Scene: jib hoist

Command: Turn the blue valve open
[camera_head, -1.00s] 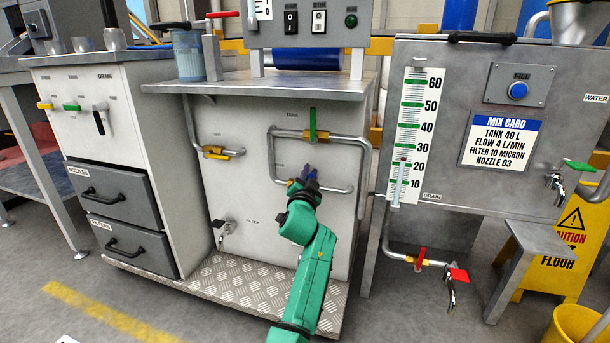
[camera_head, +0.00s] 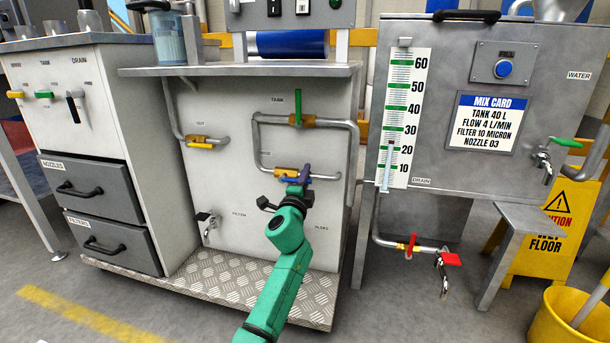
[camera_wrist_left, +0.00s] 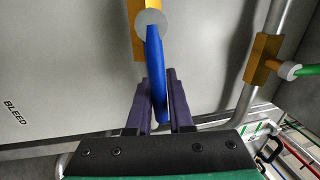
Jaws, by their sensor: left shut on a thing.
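The blue valve sits on the lower pipe of the white panel. Its blue handle (camera_wrist_left: 155,75) runs from a round grey hub on a yellow body (camera_wrist_left: 138,30) down between my fingers in the left wrist view. My left gripper (camera_wrist_left: 158,88) has purple fingers on both sides of the handle and is shut on it. In the head view my left gripper (camera_head: 304,176) is at this valve and covers most of its handle. The yellow valve body (camera_head: 285,172) shows just left of the fingers. My right gripper is not in view.
A green-handled valve (camera_head: 298,107) is on the pipe above, and a yellow-handled valve (camera_head: 201,142) is to the left. A tap (camera_head: 206,222) sticks out low on the panel. The panel's counter (camera_head: 240,70) overhangs above. A grey tank (camera_head: 450,100) stands to the right.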

